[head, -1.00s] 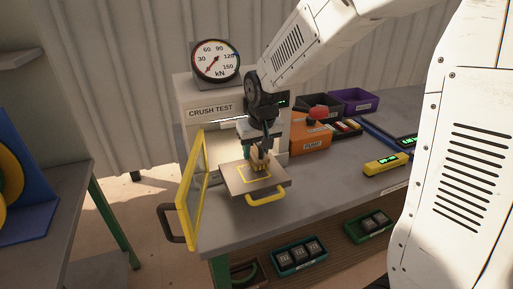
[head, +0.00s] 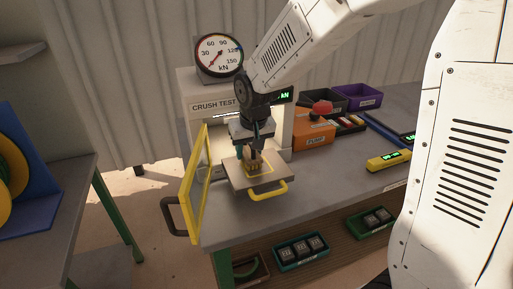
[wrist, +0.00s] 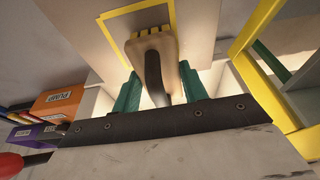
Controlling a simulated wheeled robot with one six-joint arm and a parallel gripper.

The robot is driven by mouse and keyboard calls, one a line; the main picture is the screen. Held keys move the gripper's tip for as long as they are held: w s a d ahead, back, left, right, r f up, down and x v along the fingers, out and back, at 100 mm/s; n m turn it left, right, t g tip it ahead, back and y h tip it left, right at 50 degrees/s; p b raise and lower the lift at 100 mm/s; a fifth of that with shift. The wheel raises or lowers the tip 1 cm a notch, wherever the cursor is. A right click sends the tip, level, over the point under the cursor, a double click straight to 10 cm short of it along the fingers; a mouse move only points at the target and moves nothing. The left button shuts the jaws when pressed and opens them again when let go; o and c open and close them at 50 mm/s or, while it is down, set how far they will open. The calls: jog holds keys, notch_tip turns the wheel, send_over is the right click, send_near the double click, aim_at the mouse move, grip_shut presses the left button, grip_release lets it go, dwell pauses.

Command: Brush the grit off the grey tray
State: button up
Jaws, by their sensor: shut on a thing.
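My gripper (head: 252,149) is shut on a brush (head: 254,165) with a wooden body, dark handle and yellow bristles. In the wrist view the brush (wrist: 151,47) stands between the green finger pads of my gripper (wrist: 160,82). The grey tray (head: 284,173) juts out of the press, with a yellow square outline on top and a yellow handle in front. The bristles are down over the area inside the outline; whether they touch the tray I cannot tell. The tray also shows in the wrist view (wrist: 199,22). I cannot make out grit.
The yellow-framed press door (head: 201,185) stands open left of the tray. The crush test press (head: 205,90) is behind it. An orange pump box (head: 312,138) and a yellow display unit (head: 388,160) stand to the right. Bare bench lies right of the tray.

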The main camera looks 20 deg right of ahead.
jog(key=shift+a+f, duration=0.1)
jog(key=shift+a, duration=2.1)
jog(key=shift+f, duration=0.1)
jog(key=shift+d, duration=0.1)
jog(key=shift+s+d, duration=0.1)
jog(key=shift+d, duration=3.55)
jog(key=shift+r, duration=0.3)
jog(key=shift+r, duration=2.9)
